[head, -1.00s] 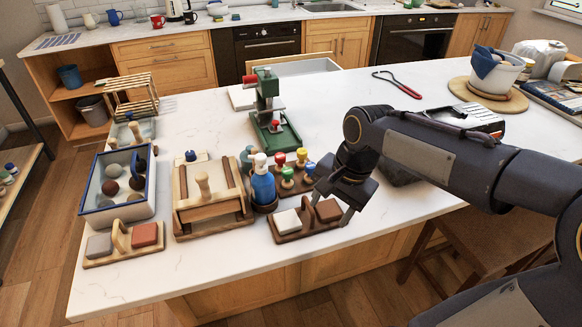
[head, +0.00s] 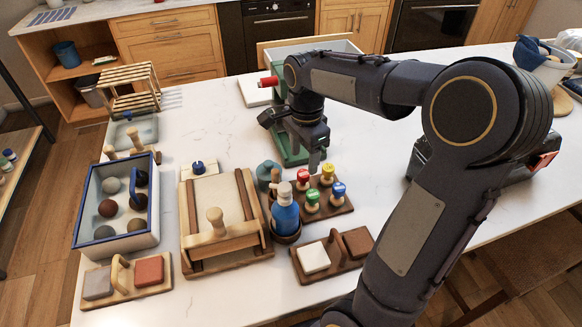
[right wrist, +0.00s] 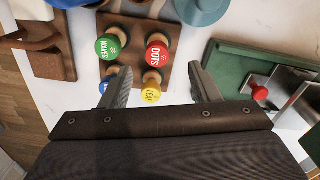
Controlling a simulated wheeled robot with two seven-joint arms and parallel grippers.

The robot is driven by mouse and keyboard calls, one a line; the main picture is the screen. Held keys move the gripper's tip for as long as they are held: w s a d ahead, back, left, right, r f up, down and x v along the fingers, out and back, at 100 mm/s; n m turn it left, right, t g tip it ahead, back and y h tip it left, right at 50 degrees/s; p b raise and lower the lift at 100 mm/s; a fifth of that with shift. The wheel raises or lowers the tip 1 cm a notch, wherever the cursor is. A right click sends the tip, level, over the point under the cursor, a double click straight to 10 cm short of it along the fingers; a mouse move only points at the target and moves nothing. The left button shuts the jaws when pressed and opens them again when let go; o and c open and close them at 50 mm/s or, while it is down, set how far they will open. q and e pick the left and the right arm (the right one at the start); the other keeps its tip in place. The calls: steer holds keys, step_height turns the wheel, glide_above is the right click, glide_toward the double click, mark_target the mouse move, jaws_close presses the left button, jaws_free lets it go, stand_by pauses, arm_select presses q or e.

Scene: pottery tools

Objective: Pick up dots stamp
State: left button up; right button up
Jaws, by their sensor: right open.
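The dots stamp has a red top and a light wooden handle; it stands on a dark wooden stamp rack in the head view (head: 303,175). In the right wrist view its red top (right wrist: 157,54) shows the word DOTS. My right gripper (head: 314,154) is open and empty, above the far side of the rack (head: 335,208). In the right wrist view its fingers (right wrist: 160,78) point toward the rack, with the red stamp between their directions, apart from them. My left gripper is not in view.
Green (head: 312,196), yellow (head: 327,172) and blue (head: 338,190) stamps share the rack. A blue bottle (head: 285,217) stands just left of it. A holder with white and brown blocks (head: 330,268) lies in front. A green press (head: 291,155) is behind.

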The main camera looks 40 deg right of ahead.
mark_target(303, 173)
steer(key=shift+w+f, duration=0.1)
steer(key=shift+f, duration=0.25)
steer(key=f, duration=0.7)
steer(key=shift+s+a+p, duration=0.15)
steer(key=shift+s+p, duration=0.15)
steer(key=shift+r, duration=0.1)
steer(key=shift+c, duration=0.4)
steer(key=c, duration=1)
